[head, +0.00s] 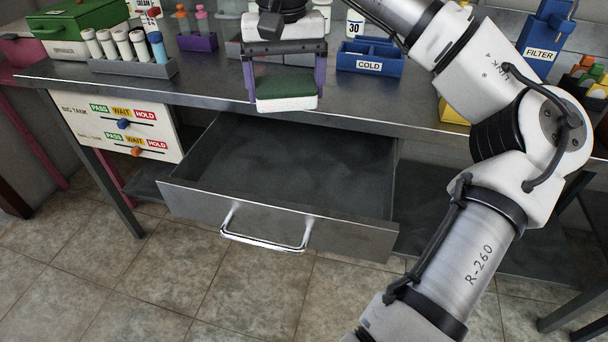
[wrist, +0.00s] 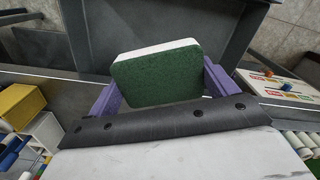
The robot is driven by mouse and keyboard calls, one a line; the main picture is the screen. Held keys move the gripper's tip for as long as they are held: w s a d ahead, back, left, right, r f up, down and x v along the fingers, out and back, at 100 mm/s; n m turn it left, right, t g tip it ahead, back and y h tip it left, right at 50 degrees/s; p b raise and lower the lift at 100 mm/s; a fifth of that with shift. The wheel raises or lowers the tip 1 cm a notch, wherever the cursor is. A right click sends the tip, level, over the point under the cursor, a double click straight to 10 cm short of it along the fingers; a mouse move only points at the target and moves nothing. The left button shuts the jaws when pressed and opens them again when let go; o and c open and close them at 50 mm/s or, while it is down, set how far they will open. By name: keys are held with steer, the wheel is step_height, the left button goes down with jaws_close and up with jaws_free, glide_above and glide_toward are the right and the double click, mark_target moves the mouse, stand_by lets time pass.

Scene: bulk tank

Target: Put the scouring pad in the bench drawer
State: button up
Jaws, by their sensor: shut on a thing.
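The scouring pad (head: 286,89) is a block with a dark green face and a white layer. My gripper (head: 285,88) is shut on it, with a purple finger on each side, above the bench's front edge. In the wrist view the pad (wrist: 158,75) sits between the purple fingers of my gripper (wrist: 160,85), green face toward the camera. The bench drawer (head: 290,165) is pulled open below and in front of the pad, its grey interior visible and bare. Its front has a chrome handle (head: 265,241). The drawer also shows behind the pad in the wrist view (wrist: 215,25).
The steel bench top (head: 215,85) carries a vial rack (head: 135,68), a green box (head: 75,30), a blue COLD bin (head: 368,57) and a blue FILTER holder (head: 540,45). A PASS/WAIT/HOLD panel (head: 120,128) hangs left of the drawer. Tiled floor is clear in front.

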mark_target(290, 186)
step_height(290, 186, down, 20)
steer(key=b, duration=0.2)
steer(key=shift+f+b, duration=0.25)
steer(key=shift+b, duration=0.05)
steer(key=o, duration=0.9)
steer(key=shift+r, duration=0.1)
step_height(290, 186, up, 12)
steer(key=shift+r+p, duration=0.2)
steer(key=shift+p, duration=0.65)
